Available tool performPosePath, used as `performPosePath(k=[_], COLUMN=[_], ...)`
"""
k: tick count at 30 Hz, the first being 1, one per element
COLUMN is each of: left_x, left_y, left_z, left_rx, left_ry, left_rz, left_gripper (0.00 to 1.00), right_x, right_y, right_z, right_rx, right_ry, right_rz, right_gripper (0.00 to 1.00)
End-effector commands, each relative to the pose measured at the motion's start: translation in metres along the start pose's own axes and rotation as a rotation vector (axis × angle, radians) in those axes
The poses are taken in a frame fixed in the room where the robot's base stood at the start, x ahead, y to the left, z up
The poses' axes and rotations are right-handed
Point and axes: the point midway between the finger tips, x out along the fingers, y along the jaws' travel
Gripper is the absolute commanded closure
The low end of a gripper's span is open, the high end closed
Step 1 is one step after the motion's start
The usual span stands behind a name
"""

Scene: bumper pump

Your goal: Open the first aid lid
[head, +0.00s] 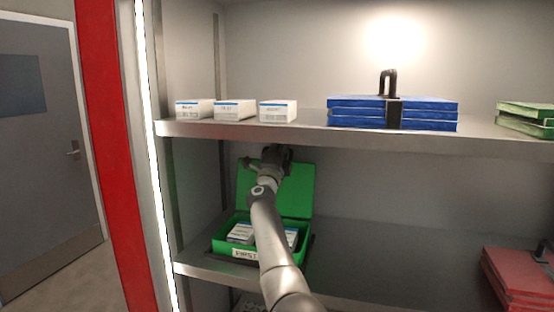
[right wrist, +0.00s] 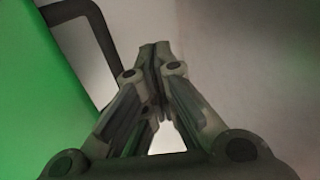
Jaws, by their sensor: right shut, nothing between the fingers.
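The green first aid box (head: 220,248) sits on the lower shelf, with a white label on its front. Its green lid (head: 299,192) stands raised at the back, so the box is open and white packs (head: 241,233) show inside. My right arm crosses in front of the box and hides part of it. My right gripper (head: 274,154) is at the top of the raised lid. In the right wrist view the fingers (right wrist: 155,55) are shut together with nothing between them. The green lid (right wrist: 40,100) fills the left side, with a dark handle (right wrist: 95,30) beside the fingers. My left gripper is out of view.
The upper shelf edge (head: 350,137) runs just above my right gripper. It carries white boxes (head: 235,110), strapped blue cases (head: 430,113) and green ones (head: 525,120). Red cases (head: 515,278) lie at lower right. The lower shelf is clear between them and the box.

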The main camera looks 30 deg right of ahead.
Motion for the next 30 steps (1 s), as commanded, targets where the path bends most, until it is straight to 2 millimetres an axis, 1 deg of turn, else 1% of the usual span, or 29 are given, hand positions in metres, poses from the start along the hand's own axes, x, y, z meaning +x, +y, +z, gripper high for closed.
performPosePath(k=[3, 7, 15, 21, 25, 30], left_x=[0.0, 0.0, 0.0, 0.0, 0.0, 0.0], left_y=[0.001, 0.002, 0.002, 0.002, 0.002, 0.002], left_z=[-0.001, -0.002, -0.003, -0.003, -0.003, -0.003], left_rx=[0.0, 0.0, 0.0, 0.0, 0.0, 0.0], left_ry=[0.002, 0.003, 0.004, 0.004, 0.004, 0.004], left_rz=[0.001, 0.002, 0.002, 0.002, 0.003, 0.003], left_gripper=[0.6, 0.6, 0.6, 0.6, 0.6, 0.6], right_x=[-0.013, -0.028, -0.071, -0.099, -0.11, -0.114], right_y=[0.001, 0.002, 0.002, 0.002, 0.002, 0.002], right_z=[0.002, -0.001, 0.0, 0.0, -0.001, -0.001], right_rx=[0.002, 0.0, 0.0, -0.001, -0.001, -0.002], right_ry=[-0.002, 0.001, 0.0, 0.0, 0.001, 0.002], right_rz=[0.001, 0.002, 0.002, 0.002, 0.002, 0.002], right_gripper=[1.0, 1.0, 1.0, 1.0, 1.0, 1.0])
